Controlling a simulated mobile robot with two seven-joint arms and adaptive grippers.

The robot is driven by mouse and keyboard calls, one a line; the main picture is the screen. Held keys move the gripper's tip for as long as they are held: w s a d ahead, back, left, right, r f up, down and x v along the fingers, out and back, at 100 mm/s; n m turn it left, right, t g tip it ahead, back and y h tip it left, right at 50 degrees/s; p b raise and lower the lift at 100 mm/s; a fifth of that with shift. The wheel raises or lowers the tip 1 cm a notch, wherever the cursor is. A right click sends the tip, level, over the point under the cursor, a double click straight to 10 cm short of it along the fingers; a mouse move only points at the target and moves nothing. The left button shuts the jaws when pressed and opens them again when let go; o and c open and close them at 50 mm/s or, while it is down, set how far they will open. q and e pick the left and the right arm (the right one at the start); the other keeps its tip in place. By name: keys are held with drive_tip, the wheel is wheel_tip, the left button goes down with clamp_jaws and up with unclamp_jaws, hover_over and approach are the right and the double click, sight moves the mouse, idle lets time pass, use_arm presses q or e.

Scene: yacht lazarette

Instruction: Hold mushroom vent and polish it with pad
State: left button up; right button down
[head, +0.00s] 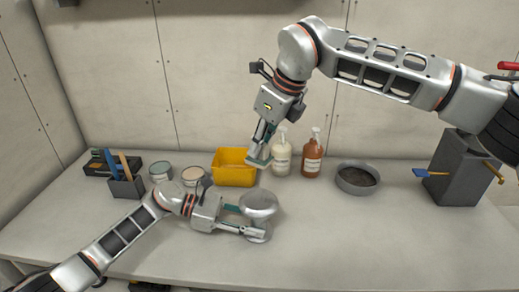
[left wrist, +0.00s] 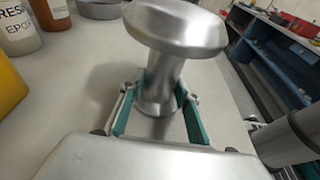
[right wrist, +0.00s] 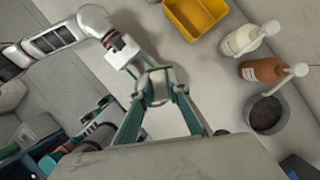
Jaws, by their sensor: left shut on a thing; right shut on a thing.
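The mushroom vent (head: 260,203) is a shiny metal piece with a wide domed cap on a narrower stem. It stands upright on the bench. My left gripper (head: 257,229) is shut around its stem, below the cap, as the left wrist view shows with the vent (left wrist: 172,30) between the green-lined fingers. My right gripper (head: 262,150) points down and is shut on a small flat pale pad (head: 258,162). The pad is above and behind the vent in the head view, apart from it. In the right wrist view the pad is hard to make out between the fingertips (right wrist: 157,92).
A yellow bin (head: 233,171), a white bottle (head: 281,158) and a brown bottle (head: 312,160) stand behind. A round grey pan (head: 357,180) and a grey block (head: 455,172) stand right. Two tins (head: 160,173) and a tool holder (head: 126,187) are left. The right front bench is clear.

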idle(0.3)
use_arm(q)
drive_tip(key=o, duration=1)
drive_tip(key=shift+a, duration=0.15)
drive_tip(key=v, duration=1.1)
drive_tip(key=shift+a+r, duration=0.15)
drive_tip(key=shift+a, duration=0.25)
drive_tip(key=shift+s, duration=0.1)
